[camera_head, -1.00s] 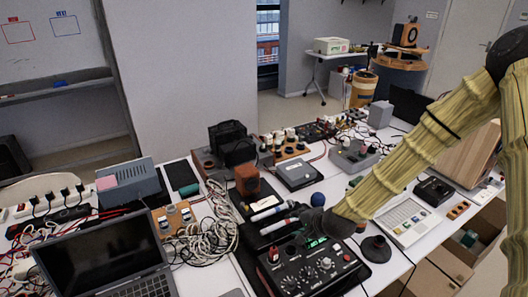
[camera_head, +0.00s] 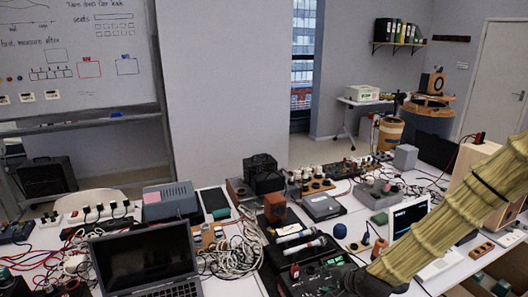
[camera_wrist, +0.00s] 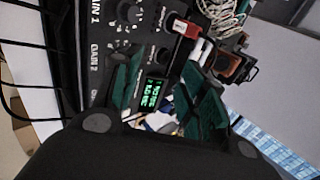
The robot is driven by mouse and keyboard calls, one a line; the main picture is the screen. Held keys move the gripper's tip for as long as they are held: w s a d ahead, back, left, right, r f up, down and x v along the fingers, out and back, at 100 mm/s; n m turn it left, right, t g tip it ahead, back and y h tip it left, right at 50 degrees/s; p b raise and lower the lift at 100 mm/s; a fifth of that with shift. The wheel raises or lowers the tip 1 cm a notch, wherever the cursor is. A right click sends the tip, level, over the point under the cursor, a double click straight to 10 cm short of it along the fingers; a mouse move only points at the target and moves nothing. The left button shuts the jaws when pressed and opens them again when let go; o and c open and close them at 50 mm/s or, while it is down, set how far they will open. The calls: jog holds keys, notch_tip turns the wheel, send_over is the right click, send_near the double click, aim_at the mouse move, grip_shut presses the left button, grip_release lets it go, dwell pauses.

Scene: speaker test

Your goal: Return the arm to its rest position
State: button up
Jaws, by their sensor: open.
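My arm, in a ribbed yellow sleeve (camera_head: 445,225), reaches in from the right of the head view. Its dark end is low in that view, over the black equipment at the table's front; its fingers are not clear there. In the wrist view my gripper (camera_wrist: 160,66) is open, with its dark green finger pads apart. No object is held between them. A small display with green text (camera_wrist: 154,93) shows beyond the gap. A black panel with knobs (camera_wrist: 130,14) lies at the upper left of the wrist view.
An open laptop (camera_head: 140,258) stands at the front left, with tangled pale cables (camera_head: 232,250) beside it. Markers (camera_head: 305,247), small devices and a wooden box (camera_head: 480,170) crowd the table. A whiteboard (camera_head: 80,60) is behind at left.

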jog(key=shift+n+g, duration=0.6)
jog(key=shift+n, duration=0.1)
jog(key=s+f, duration=0.2)
jog(key=f, duration=0.1)
jog(key=s+f, duration=0.1)
jog(key=f, duration=0.1)
jog(key=shift+s+a+f, duration=0.2)
jog(key=shift+s+a, duration=0.15)
jog(key=s+d+f+n+g+h, duration=0.1)
jog(key=s+f+n, duration=0.3)
jog(key=s, duration=0.7)
jog(key=s+d+f+n+g+h+b, duration=0.1)
jog(key=s+f+n+g, duration=0.2)
jog(key=s+f, duration=0.5)
jog(key=s+d+f+n+g+h+b, duration=0.1)
jog(key=s+f, duration=0.6)
jog(key=s, duration=0.9)
jog(key=d+n+g, duration=0.1)
jog(key=n+g, duration=0.1)
jog(key=n, duration=0.1)
jog(key=shift+n, duration=0.3)
jog(key=shift+r, duration=0.1)
